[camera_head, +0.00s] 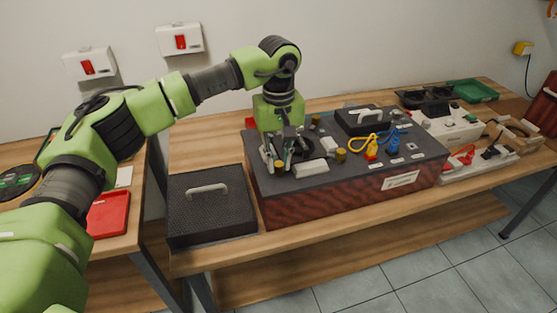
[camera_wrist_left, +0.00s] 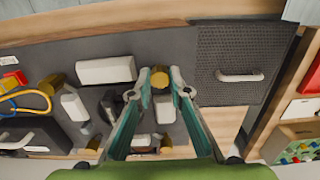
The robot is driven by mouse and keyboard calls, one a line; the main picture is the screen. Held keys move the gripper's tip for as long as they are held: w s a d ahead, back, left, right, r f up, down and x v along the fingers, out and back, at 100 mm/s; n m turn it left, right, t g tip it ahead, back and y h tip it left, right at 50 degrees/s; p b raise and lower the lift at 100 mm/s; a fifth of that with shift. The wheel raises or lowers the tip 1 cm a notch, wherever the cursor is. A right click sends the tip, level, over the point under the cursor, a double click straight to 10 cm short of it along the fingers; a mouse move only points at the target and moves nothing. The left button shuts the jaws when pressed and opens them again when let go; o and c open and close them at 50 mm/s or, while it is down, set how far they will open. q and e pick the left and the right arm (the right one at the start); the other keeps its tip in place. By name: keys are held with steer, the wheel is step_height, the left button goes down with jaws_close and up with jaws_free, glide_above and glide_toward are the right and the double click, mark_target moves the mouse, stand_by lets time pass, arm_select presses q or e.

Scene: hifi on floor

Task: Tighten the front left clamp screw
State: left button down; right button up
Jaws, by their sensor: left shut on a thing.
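My left gripper (camera_head: 275,162) reaches down over the front left corner of the dark-topped box (camera_head: 350,190) on the bench. In the left wrist view my left gripper (camera_wrist_left: 160,80) has its fingertips closed on the sides of a brass clamp screw (camera_wrist_left: 161,77). The screw's round top shows between the fingers, and its lower part is hidden. A white block (camera_head: 310,168) lies beside it, also seen in the left wrist view (camera_wrist_left: 106,69). Another brass screw (camera_head: 340,155) stands past the block. My right gripper is not in view.
A dark textured lid with a handle (camera_head: 220,218) lies left of the box. Yellow and blue connectors (camera_head: 393,145) and a black case (camera_head: 358,121) are on the box's right part. A red tray (camera_head: 109,214) is on the left table. Bare bench runs along the front.

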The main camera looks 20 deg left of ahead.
mark_target(279, 164)
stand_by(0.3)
arm_select(q)
steer(key=c, duration=1.9)
jaws_free()
steer(key=shift+r, duration=0.1)
step_height(279, 164, up, 12)
